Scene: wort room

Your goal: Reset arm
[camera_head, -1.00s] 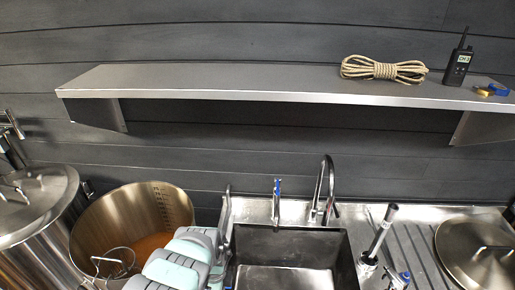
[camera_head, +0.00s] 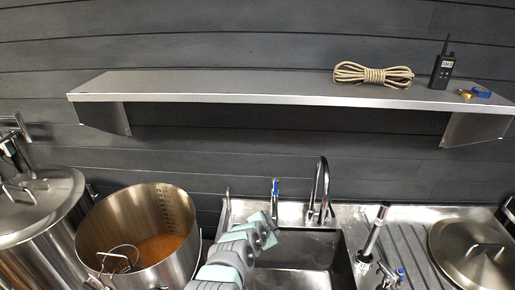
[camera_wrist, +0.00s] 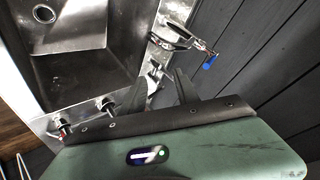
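My gripper (camera_wrist: 160,88) shows in the wrist view as two dark fingers standing apart, with nothing held between them. In the head view my grey and teal arm reaches up from the bottom edge, and its end is over the left part of the sink. The fingers cannot be made out there.
The sink (camera_head: 345,275) has a tall curved tap (camera_head: 320,188) behind it. An open steel pot (camera_head: 122,225) and a lidded vessel (camera_head: 45,225) stand left. A lid (camera_head: 470,245) lies right. A wall shelf (camera_head: 230,85) above holds rope (camera_head: 373,74) and a radio (camera_head: 442,66).

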